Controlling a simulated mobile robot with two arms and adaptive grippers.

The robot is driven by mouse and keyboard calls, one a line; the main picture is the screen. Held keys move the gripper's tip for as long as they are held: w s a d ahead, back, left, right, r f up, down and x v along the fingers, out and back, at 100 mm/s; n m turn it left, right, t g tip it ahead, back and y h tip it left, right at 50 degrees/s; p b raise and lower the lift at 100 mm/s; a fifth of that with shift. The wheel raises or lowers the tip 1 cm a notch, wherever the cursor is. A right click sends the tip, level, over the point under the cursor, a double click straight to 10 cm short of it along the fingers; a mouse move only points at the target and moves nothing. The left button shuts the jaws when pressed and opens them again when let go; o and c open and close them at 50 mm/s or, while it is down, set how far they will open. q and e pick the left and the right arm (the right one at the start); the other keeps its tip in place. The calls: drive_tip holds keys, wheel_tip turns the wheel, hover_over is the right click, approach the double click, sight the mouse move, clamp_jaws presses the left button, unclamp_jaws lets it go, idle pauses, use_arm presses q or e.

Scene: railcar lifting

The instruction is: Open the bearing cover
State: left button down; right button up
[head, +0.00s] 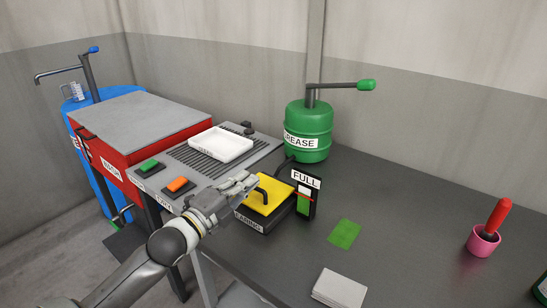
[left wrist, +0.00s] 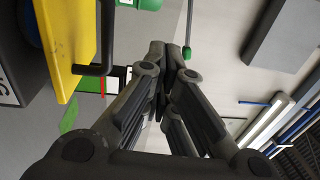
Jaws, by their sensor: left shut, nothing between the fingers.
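The bearing cover (head: 266,196) is a yellow plate with a dark bar handle (head: 261,190). It lies flat on a dark box (head: 262,221) with a partly hidden label, and looks closed. In the left wrist view the yellow cover (left wrist: 68,45) is at the left, with its black handle (left wrist: 105,45) sticking out toward the fingers. My left gripper (head: 250,180) is shut and empty at the cover's left side, close to the handle; its fingertips (left wrist: 168,50) are to the right of the handle and apart from it. It hides part of the cover. My right gripper is out of view.
A gauge marked FULL (head: 304,196) stands right beside the box. A green grease drum (head: 308,130) with a lever stands behind. A white tray (head: 221,144) sits on the grate at left. A green pad (head: 344,234), white sheets (head: 339,288) and a pink cup (head: 483,241) are at right.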

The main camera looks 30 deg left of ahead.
use_arm(q)
drive_tip(key=w, duration=0.3)
drive_tip(key=shift+d+r, duration=0.1)
drive_tip(key=shift+r, duration=0.05)
drive_tip(key=w, duration=0.2)
drive_tip(key=w+p, duration=0.1)
drive_tip(key=shift+w+d+r, duration=0.15)
drive_tip(key=shift+w+r, duration=0.05)
drive_tip(key=shift+w, duration=0.15)
drive_tip(key=w+p, duration=0.1)
drive_tip(key=w, duration=0.2)
drive_tip(key=shift+w+d, duration=0.1)
drive_tip(key=shift+d, duration=0.05)
drive_tip(key=shift+w, duration=0.5)
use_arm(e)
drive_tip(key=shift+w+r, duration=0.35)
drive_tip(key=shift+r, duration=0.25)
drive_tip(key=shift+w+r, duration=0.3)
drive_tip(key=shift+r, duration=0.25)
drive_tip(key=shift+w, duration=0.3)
use_arm(q)
drive_tip(key=shift+s, duration=0.1)
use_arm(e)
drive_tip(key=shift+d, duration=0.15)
